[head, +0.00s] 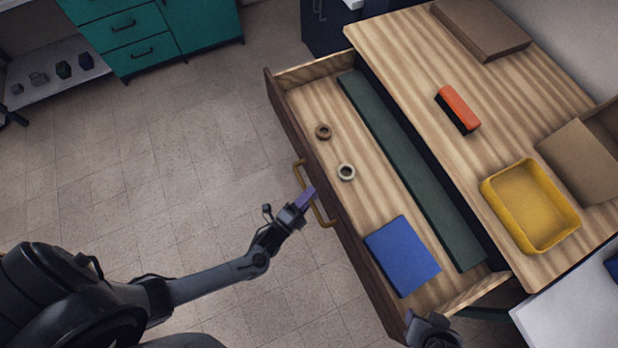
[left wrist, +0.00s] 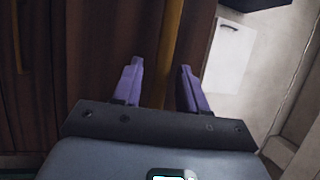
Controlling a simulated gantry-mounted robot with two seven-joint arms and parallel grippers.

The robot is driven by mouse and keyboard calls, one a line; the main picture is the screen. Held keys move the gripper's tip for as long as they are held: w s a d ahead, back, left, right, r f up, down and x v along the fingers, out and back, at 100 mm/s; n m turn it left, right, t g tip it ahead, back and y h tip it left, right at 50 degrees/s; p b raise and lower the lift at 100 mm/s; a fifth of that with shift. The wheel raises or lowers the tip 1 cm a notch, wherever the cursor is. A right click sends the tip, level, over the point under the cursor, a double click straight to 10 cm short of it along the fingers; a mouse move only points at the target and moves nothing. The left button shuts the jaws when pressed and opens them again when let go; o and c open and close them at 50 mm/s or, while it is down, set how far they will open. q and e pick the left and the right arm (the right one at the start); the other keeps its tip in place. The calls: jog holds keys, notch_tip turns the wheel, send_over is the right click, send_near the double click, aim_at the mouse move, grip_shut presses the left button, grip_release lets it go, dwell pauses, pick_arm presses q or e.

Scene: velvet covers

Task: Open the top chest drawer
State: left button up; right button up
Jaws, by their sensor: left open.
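The top chest drawer (head: 372,208) is pulled out from the wooden chest (head: 520,90), and its inside shows in the head view. Its brass handle (head: 322,217) is on the dark front panel. My left gripper (head: 306,197) is at the handle, with its purple fingers overlapping it in the head view. In the left wrist view the open fingers (left wrist: 158,88) stand on either side of the brass handle bar (left wrist: 172,45), with gaps visible. My right gripper (head: 410,318) shows only in part near the drawer's near end, and its fingers cannot be made out.
In the drawer lie two rings (head: 346,172), a blue book-like block (head: 402,255) and a long green strip (head: 410,165). On the chest top are a yellow tray (head: 487,190), an orange-and-black block (head: 458,107) and brown boxes (head: 482,28). The floor left of the drawer is clear.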

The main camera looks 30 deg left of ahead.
pick_arm(q)
jog(key=v, duration=1)
jog(key=shift+s, duration=0.35)
jog(key=shift+f, duration=0.1)
